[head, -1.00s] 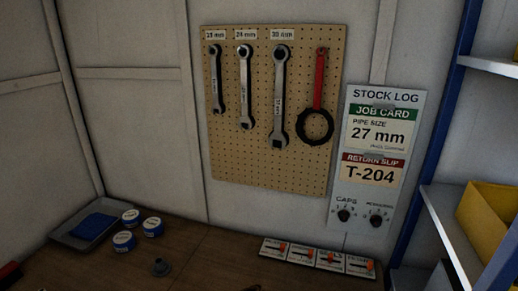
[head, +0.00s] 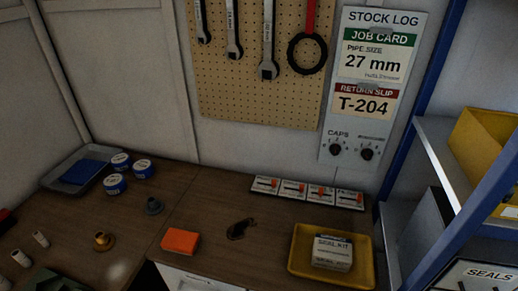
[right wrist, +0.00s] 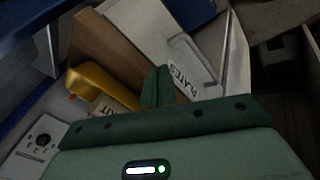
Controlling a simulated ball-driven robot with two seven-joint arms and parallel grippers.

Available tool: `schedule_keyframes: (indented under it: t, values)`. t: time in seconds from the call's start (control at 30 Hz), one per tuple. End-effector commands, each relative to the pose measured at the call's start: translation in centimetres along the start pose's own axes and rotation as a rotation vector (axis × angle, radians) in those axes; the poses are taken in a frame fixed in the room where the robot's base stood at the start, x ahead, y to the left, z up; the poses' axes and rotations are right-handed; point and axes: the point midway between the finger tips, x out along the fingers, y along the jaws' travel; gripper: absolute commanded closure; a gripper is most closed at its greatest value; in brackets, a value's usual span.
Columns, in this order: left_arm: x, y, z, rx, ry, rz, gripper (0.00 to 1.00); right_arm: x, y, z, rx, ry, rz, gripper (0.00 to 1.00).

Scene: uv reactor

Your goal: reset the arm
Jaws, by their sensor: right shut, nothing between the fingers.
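My right gripper (right wrist: 157,88) shows in the right wrist view, with its dark green fingers together and nothing between them. In that view it hangs in front of a white drawer front marked PLATES (right wrist: 188,68), with the yellow tray (right wrist: 92,78) to its left.
The brown bench (head: 200,210) holds an orange block (head: 180,242), a yellow tray (head: 300,265) with a seal kit box (head: 332,253), and blue-white tins (head: 143,168). Wrenches hang on the pegboard (head: 225,100) beside the stock log panel (head: 342,135). Blue-framed shelving (head: 440,100) stands at right.

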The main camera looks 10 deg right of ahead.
Motion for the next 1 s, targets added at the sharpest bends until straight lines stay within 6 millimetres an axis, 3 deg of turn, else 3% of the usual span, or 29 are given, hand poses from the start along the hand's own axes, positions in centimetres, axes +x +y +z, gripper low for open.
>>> schedule_keyframes:
  t: [0.03,0.1,0.2,0.3,0.4,0.5,0.6,0.7,1.0]
  values:
    - [1.5,0.1,0.2,0.000,-0.002,0.001,0.06,3.2,-2.5,1.4,0.008,-0.015,-0.038,1.00]
    - [2.9,0.2,0.5,0.000,-0.005,0.002,0.06,7.2,-6.0,3.5,0.030,-0.032,-0.095,1.00]
    - [5.2,0.3,1.0,0.000,-0.011,0.004,0.06,12.9,-12.0,7.9,0.078,-0.069,-0.186,1.00]
    - [7.3,0.5,1.5,0.001,-0.017,0.006,0.06,17.2,-17.8,13.2,0.138,-0.117,-0.265,1.00]
    - [9.1,0.7,1.9,0.001,-0.023,0.008,0.06,19.7,-22.6,18.4,0.201,-0.168,-0.322,1.00]
    - [10.3,0.8,2.2,0.001,-0.028,0.010,0.06,20.8,-25.8,22.5,0.254,-0.210,-0.355,1.00]
    - [10.9,0.8,2.4,0.001,-0.031,0.011,0.06,20.9,-27.4,24.9,0.287,-0.236,-0.369,1.00]
    - [11.0,0.8,2.4,0.001,-0.031,0.011,0.06,20.8,-28.0,25.9,0.301,-0.247,-0.374,1.00]
    - [11.0,0.8,2.4,0.001,-0.031,0.011,0.06,20.8,-28.0,25.9,0.301,-0.247,-0.374,1.00]
